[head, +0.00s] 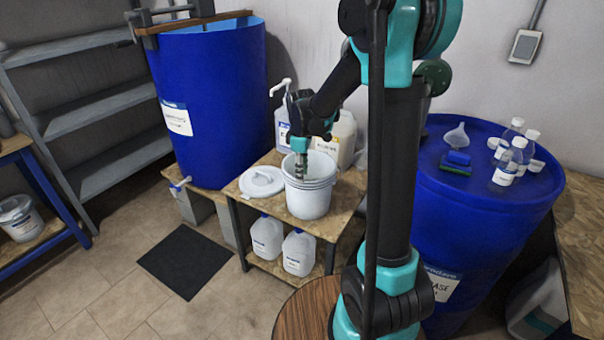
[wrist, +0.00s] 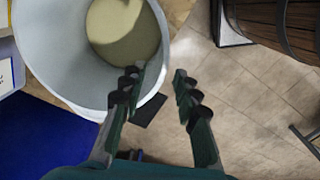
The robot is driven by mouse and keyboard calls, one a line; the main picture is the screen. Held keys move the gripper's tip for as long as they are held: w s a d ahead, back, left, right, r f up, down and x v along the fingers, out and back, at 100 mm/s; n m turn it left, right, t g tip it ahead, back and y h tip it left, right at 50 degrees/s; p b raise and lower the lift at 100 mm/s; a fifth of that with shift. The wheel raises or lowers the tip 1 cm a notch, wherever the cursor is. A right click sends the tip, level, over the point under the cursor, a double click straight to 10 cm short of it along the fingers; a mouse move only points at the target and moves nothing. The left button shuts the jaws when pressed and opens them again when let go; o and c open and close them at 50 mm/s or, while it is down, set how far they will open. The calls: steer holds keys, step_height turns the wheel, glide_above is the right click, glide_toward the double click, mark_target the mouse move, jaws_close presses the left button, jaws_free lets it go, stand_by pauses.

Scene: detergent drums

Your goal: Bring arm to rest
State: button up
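My gripper (head: 300,172) is at the end of my bent arm, at the opening of a white bucket (head: 308,198) on a small wooden table (head: 344,208). In the wrist view my gripper (wrist: 158,84) is open, with nothing between its fingers. One finger overlaps the bucket's inside and rim, and the other shows against the floor. Whether the fingers touch the bucket (wrist: 58,48) I cannot tell. A beige substance (wrist: 122,30) lies in the bucket.
A white lid (head: 262,181) lies left of the bucket; jugs stand behind it and on the shelf below (head: 298,252). A large blue drum (head: 212,100) stands at the left. Another drum (head: 475,225) at the right bears bottles and a funnel. A black mat (head: 188,261) lies on open floor.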

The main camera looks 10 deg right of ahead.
steer(key=s+d+f+m+t, duration=0.1)
steer(key=s+d+m, duration=0.2)
steer(key=s, duration=0.4)
steer(key=s+d+f+m+t, duration=0.1)
steer(key=s+d+m, duration=0.2)
steer(key=s+m, duration=0.3)
steer(key=s+d+f+m+t, duration=0.1)
steer(key=s+d+m, duration=0.2)
steer(key=s, duration=0.6)
steer(key=shift+d+m+t, duration=0.15)
steer(key=shift+m+t, duration=0.15)
steer(key=shift+m, duration=0.6)
